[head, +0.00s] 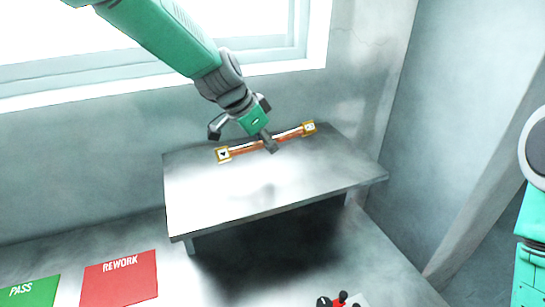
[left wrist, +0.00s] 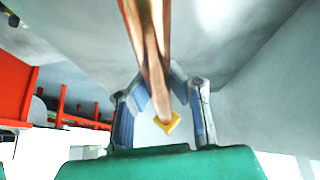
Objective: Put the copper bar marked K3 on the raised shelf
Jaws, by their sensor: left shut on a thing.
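A copper bar (head: 245,148) with yellow square end pieces is in the head view, over the raised shelf (head: 230,201). Dark marks show on its ends but are too small to read. My left gripper (head: 270,143) is shut on the bar near its middle. The bar seems a little above the shelf, with a soft shadow below; contact cannot be told. In the left wrist view the bar (left wrist: 151,60) runs between the fingers of my left gripper (left wrist: 160,104), with a yellow end showing. My right gripper is not in view.
A red mat marked REWORK (head: 119,280) and a green mat marked PASS (head: 30,292) lie at the lower left. A small red and black object (head: 340,300) is at the bottom edge. A wall and window stand behind the shelf. The shelf top is otherwise clear.

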